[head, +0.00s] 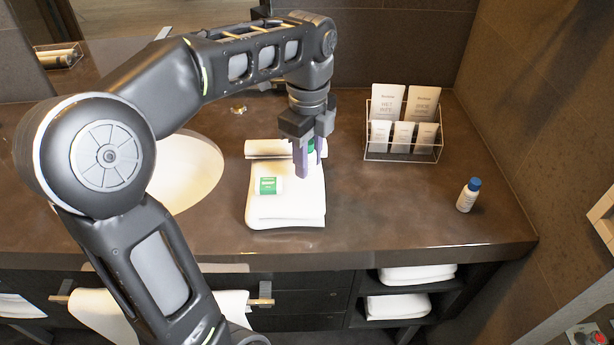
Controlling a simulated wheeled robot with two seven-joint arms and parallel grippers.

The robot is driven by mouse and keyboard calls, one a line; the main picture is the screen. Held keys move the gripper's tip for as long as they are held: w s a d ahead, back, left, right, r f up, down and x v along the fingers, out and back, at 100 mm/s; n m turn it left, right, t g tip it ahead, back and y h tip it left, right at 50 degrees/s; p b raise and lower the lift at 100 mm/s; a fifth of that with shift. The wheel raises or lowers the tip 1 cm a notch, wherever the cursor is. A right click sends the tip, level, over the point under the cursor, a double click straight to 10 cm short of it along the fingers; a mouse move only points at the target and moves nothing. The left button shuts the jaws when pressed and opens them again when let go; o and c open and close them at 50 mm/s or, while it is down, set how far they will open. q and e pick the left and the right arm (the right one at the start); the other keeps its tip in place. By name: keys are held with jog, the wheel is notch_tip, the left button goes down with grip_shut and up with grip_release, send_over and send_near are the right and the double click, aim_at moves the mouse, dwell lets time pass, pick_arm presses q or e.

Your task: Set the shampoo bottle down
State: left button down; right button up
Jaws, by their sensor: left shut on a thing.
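My left gripper (309,160) is above the right back part of a folded white towel (285,212) on the counter. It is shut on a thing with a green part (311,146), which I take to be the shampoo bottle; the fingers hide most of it. I cannot tell whether the held thing touches the towel. A small white item with a green label (268,186) lies on the towel, left of the gripper. My right gripper is not in view.
A white bottle with a blue cap (467,196) stands at the counter's right. Behind it is a clear rack of cards (403,155). A rolled white towel (272,149) lies behind the folded one. The sink (190,180) is at left, partly behind my arm. Counter between towel and blue-capped bottle is clear.

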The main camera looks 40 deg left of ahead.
pick_arm(q)
jog(key=shift+f, duration=1.85)
jog(key=shift+f, duration=0.15)
jog(key=c, duration=1.1)
grip_release()
jog(key=shift+o, duration=0.2)
